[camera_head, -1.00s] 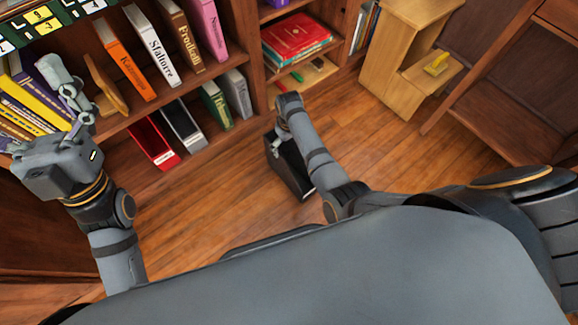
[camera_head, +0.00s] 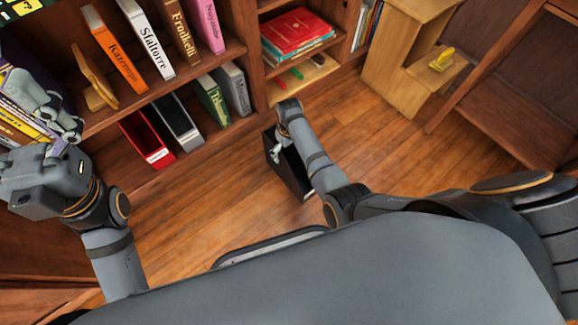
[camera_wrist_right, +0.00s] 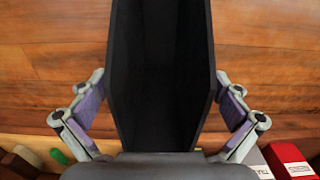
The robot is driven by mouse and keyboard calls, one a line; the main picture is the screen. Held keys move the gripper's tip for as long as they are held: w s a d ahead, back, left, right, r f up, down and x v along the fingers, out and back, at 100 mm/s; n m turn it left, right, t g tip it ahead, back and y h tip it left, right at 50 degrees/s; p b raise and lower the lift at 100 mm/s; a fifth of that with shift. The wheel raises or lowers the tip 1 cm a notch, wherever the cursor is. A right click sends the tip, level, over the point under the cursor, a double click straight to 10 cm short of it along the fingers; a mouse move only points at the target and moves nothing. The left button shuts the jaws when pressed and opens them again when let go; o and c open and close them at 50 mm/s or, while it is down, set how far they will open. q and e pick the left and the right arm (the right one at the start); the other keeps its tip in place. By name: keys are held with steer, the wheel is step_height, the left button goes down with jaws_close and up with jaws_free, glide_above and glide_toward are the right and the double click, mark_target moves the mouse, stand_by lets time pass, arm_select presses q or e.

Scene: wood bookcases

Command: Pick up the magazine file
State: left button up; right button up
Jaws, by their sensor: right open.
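A black magazine file (camera_head: 293,172) stands on the wooden floor beside the bookcase, partly hidden by my right arm. In the right wrist view the black file (camera_wrist_right: 160,75) fills the middle, its open inside facing the camera. My right gripper (camera_head: 278,148) is at the file. In the wrist view the right gripper's fingers (camera_wrist_right: 161,108) are open, one on each side of the file, with narrow gaps to its walls. My left gripper (camera_head: 62,130) is at the left, in front of the bookcase's books; its finger opening is unclear.
The bookcase's low shelf holds a red magazine file (camera_head: 147,140), a grey one (camera_head: 178,124) and books. A red book (camera_head: 297,35) lies on a stack in the adjoining bookcase. A light wood stepped unit (camera_head: 392,50) stands at upper right. Floor to the right is clear.

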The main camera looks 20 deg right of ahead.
steer(key=c, duration=1.8)
steer(key=shift+r, duration=0.1)
